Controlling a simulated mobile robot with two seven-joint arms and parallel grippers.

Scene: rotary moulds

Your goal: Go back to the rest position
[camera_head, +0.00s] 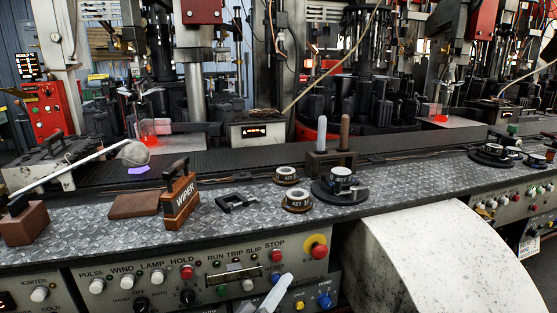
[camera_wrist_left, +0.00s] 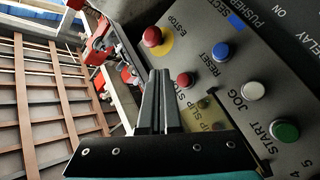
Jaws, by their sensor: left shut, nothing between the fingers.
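My left gripper (camera_head: 285,280) shows at the bottom of the head view as pale fingers in front of the lower control panel (camera_head: 120,273). In the left wrist view its two dark fingers (camera_wrist_left: 158,78) lie together, shut and empty. The panel with its red E-stop button (camera_wrist_left: 152,36), blue button (camera_wrist_left: 221,51) and green button (camera_wrist_left: 285,130) is behind and beside them. I cannot tell the exact gap between fingers and panel. My right gripper is in neither view.
A metal ledge above the panel carries a wooden WIPER block (camera_head: 180,198), a black clamp (camera_head: 237,202), round gauges (camera_head: 297,199) and a holder with two upright rods (camera_head: 331,163). A curved pale drum (camera_head: 440,262) stands at right. Moulding machines fill the back.

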